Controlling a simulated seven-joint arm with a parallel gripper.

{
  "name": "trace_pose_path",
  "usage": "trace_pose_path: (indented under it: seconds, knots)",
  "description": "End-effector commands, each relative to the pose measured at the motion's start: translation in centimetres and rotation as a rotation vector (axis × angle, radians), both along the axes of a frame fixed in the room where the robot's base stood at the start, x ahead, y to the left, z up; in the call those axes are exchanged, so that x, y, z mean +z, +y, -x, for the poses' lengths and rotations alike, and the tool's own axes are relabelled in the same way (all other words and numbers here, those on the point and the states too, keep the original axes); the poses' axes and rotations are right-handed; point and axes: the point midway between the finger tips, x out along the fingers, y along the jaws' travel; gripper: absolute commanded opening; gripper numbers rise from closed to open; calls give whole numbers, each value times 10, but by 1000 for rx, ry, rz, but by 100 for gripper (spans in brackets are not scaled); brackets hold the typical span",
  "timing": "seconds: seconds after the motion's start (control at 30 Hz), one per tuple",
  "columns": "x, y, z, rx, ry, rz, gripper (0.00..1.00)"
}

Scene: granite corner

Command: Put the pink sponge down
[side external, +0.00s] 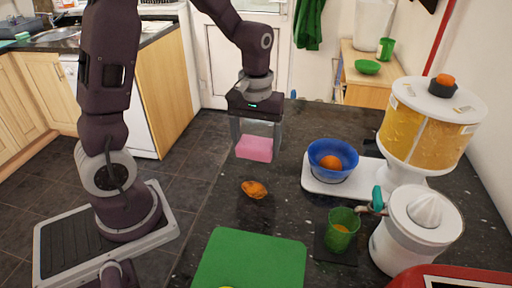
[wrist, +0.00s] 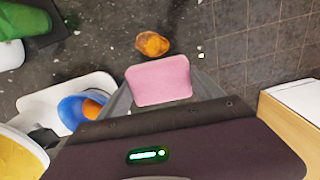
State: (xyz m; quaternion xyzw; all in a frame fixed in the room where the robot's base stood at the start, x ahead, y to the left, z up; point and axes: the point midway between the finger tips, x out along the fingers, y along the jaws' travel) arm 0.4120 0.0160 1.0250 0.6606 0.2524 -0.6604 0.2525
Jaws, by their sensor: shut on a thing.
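The pink sponge (side external: 254,149) is a flat block held between the fingers of my gripper (side external: 256,142). In the side external view it hangs at the left edge of the dark counter (side external: 290,215), and it looks raised above it. In the wrist view the pink sponge (wrist: 159,80) sits between the fingertips of my gripper (wrist: 160,84), with a finger along each side. The gripper is shut on it. How high the sponge is above the counter is hard to tell.
An orange piece (side external: 254,189) lies on the counter in front of the sponge. A green board (side external: 250,262) lies nearer. To the right are a blue bowl (side external: 322,163) with an orange, a green cup (side external: 341,230), a juicer (side external: 418,225) and a juice dispenser (side external: 425,130). Counter behind the bowl is clear.

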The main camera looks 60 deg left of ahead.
Motion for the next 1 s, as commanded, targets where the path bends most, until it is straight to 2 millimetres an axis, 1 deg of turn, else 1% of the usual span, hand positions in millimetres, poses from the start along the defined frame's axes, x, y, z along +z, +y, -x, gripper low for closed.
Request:
trace_pose_path:
  seconds: [0.47,0.57,0.7,0.8,0.87,1.0]
  knots:
    - [0,1,-2,2,0,0,31]
    - [4,14,-19,17,-1,-1,31]
    - [14,42,-51,44,-1,-1,31]
    - [16,57,-65,55,1,-1,31]
    - [7,61,-68,57,5,2,31]
    - [-27,62,-68,58,6,2,31]
